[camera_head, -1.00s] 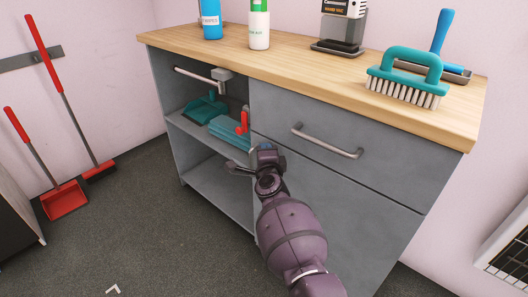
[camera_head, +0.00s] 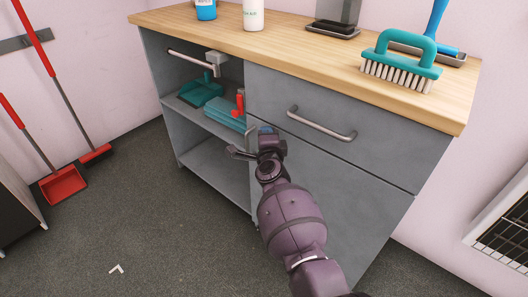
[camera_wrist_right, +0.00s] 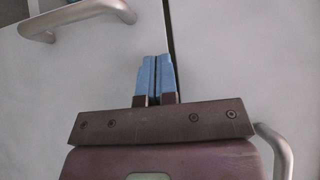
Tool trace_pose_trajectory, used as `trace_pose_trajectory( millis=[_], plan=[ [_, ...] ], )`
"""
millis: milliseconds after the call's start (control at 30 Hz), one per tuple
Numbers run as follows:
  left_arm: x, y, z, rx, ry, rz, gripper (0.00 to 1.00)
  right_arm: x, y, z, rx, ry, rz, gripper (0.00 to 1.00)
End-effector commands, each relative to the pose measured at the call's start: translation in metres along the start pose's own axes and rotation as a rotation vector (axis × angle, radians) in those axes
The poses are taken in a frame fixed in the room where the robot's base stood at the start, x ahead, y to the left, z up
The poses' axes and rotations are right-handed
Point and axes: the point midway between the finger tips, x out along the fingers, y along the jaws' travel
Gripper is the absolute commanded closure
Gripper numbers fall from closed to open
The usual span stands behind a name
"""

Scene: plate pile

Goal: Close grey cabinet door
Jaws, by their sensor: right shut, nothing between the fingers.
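The grey cabinet (camera_head: 205,172) stands against the wall under a wooden top. Its grey door (camera_head: 345,205) is the lower right panel, below a drawer (camera_head: 372,150) with a bar handle (camera_head: 320,125). The door looks nearly flush with the drawer front; a narrow dark seam runs between them. My right gripper (camera_head: 267,131) is shut and empty at the door's upper left, partly hiding that corner. In the right wrist view its blue fingertips (camera_wrist_right: 156,76) are together by the seam; contact is unclear. A metal handle (camera_wrist_right: 277,150) shows there at lower right. My left gripper is out of view.
Open shelves on the left hold a teal dustpan (camera_head: 200,93) and other teal and red items. A teal brush (camera_head: 402,62) and bottles stand on the wooden top (camera_head: 300,62). Red cleaning tools (camera_head: 64,185) lean left.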

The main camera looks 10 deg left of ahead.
Motion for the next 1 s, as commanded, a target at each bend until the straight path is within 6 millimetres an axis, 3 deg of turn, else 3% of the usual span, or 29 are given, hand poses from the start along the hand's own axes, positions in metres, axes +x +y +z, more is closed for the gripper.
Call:
trace_pose_trajectory(
  millis=[33,600,1000],
  plan=[
    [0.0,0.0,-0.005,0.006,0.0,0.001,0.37,-0.005,-0.007,-0.005,-0.003,0.008,-0.008,1.0],
    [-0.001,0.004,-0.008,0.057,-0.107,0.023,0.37,-0.073,0.0,0.009,0.001,-0.013,0.007,1.0],
    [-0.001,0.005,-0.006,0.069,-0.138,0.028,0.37,-0.091,0.004,0.012,0.003,-0.018,0.012,1.0]
  ],
)
